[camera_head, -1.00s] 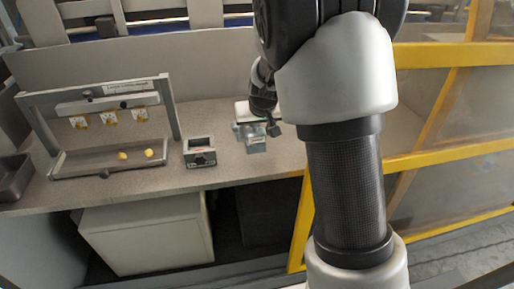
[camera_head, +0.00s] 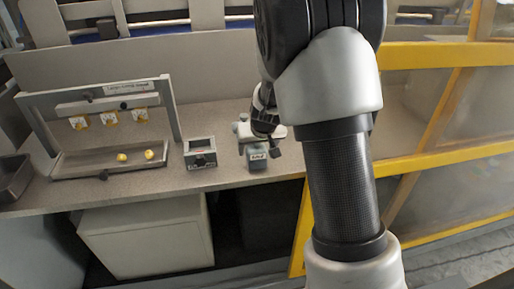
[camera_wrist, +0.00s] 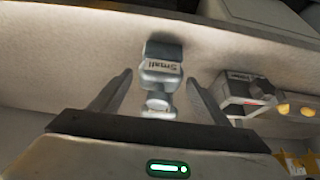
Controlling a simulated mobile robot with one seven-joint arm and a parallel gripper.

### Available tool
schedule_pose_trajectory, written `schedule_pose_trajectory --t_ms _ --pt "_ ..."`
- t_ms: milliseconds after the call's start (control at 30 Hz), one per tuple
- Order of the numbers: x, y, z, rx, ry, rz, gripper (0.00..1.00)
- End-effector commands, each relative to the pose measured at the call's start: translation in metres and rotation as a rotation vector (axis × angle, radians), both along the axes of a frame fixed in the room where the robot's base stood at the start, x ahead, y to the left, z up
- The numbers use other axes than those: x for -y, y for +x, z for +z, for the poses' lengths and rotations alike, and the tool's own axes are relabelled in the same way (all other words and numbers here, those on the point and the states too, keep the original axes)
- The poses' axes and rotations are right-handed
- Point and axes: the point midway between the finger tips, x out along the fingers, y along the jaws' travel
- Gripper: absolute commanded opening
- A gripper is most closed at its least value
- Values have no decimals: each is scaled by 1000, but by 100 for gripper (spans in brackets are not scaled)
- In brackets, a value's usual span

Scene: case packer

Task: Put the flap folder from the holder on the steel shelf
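A grey-blue block labelled "Small" (camera_head: 257,158) stands near the front edge of the counter. It also shows in the wrist view (camera_wrist: 160,68). It seems to be the flap folder or its holder; I cannot tell which. My gripper (camera_wrist: 160,78) is open, its fingers on either side of the block with gaps visible. In the head view my gripper (camera_head: 262,142) is at the block, partly hiding it and a whitish part behind. A grey rack (camera_head: 110,170) with a long tray stands at the left; it may be the steel shelf, but no label I can read confirms this.
Two yellow knobs (camera_head: 149,155) sit in the rack's tray, with yellow-white tags above. A dark bin (camera_head: 14,176) is at the far left. A yellow-framed guard (camera_head: 450,146) closes the right.

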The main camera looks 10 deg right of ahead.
Motion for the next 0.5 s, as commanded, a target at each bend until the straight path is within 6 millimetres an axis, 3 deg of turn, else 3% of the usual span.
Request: schedule_pose_trajectory --t_ms 300,500 --pt "0 0 2 0 0 0 73" --pt "-1 -8 21 4 1 0 73"
